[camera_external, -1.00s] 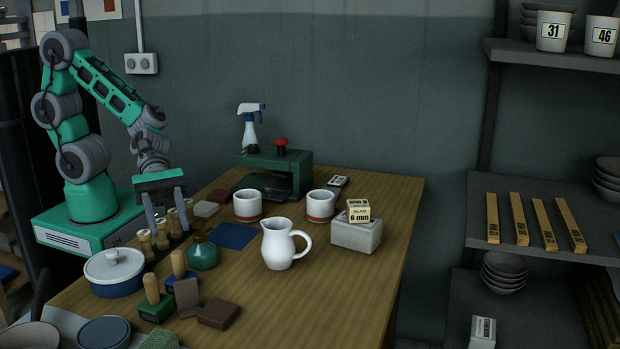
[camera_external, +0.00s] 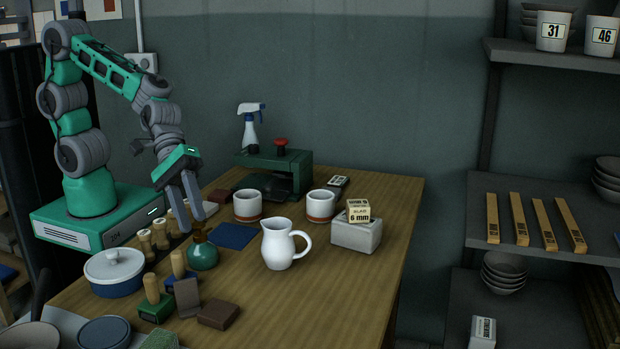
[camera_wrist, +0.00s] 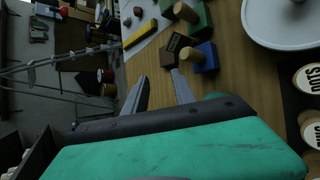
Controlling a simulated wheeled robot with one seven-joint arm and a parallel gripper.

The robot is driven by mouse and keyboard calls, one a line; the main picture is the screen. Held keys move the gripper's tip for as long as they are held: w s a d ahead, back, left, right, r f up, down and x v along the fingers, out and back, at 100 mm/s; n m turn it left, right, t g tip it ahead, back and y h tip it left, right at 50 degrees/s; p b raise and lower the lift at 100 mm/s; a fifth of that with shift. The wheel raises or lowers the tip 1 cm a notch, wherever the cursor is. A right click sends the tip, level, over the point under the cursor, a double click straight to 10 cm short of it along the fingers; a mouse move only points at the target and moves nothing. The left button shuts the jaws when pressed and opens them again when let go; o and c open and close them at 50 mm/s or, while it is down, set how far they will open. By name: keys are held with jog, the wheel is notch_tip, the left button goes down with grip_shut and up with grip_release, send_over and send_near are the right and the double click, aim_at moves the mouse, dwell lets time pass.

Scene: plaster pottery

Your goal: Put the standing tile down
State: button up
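The standing tile (camera_external: 187,297) is a thin grey-brown slab, upright on the table at the front left, between the stamps and a flat brown tile (camera_external: 218,314). My gripper (camera_external: 195,208) is above and behind it, over the green bottle, pointing down at a tilt and well apart from the tile. In the wrist view my gripper (camera_wrist: 160,75) shows two separated fingers with nothing between them. Dark tile shapes show beyond the fingertips there, too small to tell which one stands.
Wooden-handled stamps (camera_external: 153,299) stand close left of the tile. A green bottle (camera_external: 202,254), a lidded pot (camera_external: 115,272) and a white jug (camera_external: 280,245) are nearby. A blue cloth-like square (camera_external: 233,236) lies behind. The table's right front is clear.

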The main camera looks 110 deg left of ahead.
jog(key=w+m+g+y+p, duration=0.1)
jog(key=w+m+y+p, duration=0.3)
jog(key=m, duration=0.7)
jog(key=m+g+y+p, duration=0.4)
jog(key=m+y, duration=0.2)
jog(key=m, duration=2.7)
send_near(179, 281)
jog(key=shift+n, duration=0.3)
jog(key=x, duration=1.2)
jog(key=shift+w+a+f+b, duration=0.1)
jog(key=shift+w+f+b, duration=0.05)
jog(key=shift+f+b, duration=0.25)
jog(key=shift+r, duration=0.1)
jog(key=shift+c, duration=0.5)
grip_shut()
